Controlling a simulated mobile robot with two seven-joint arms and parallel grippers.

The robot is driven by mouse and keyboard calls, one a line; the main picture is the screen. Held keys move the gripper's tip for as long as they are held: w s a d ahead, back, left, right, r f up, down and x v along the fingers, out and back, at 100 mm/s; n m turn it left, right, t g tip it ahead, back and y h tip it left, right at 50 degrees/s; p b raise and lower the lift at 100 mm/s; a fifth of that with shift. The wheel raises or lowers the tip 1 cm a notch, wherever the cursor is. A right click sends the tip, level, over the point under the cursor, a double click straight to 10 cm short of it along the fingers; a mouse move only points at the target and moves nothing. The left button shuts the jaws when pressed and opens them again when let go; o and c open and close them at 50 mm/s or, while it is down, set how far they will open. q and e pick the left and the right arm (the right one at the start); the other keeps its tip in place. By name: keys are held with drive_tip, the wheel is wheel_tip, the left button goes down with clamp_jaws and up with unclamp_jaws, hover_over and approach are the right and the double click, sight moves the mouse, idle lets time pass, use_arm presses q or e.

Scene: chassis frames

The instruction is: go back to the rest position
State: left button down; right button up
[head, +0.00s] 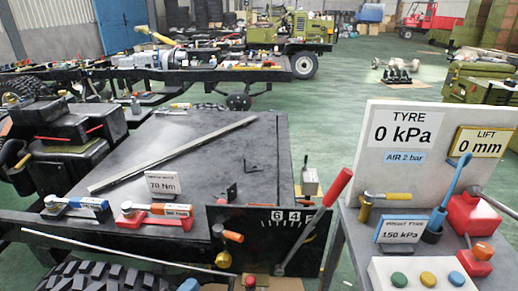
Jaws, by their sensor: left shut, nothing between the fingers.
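My left gripper (20,158) is at the far left edge of the head view, beside dark boxy parts and hard to separate from them. It is shut with nothing in it and stands clear of the grey bench's tools. My right gripper is not in view.
A grey bench (215,165) carries a long metal bar (172,152), a blue-handled tool (78,207) and a red tool (155,215). A red lever (330,190) rises at its front. A panel stand (395,125) with gauges and buttons is at right.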

use_arm(q)
drive_tip(key=s+a+f+n+g+y, duration=0.3)
drive_tip(key=s+a+n+y, duration=0.1)
drive_tip(key=s+n, duration=0.5)
drive_tip(key=s+a+f+n+g+y, duration=0.2)
drive_tip(key=s+a+f+n+y, duration=0.1)
drive_tip(key=s+n, duration=0.6)
drive_tip(key=shift+s+a+g+y, duration=0.4)
drive_tip(key=shift+s+a+y, duration=0.45)
drive_tip(key=shift+a, duration=0.3)
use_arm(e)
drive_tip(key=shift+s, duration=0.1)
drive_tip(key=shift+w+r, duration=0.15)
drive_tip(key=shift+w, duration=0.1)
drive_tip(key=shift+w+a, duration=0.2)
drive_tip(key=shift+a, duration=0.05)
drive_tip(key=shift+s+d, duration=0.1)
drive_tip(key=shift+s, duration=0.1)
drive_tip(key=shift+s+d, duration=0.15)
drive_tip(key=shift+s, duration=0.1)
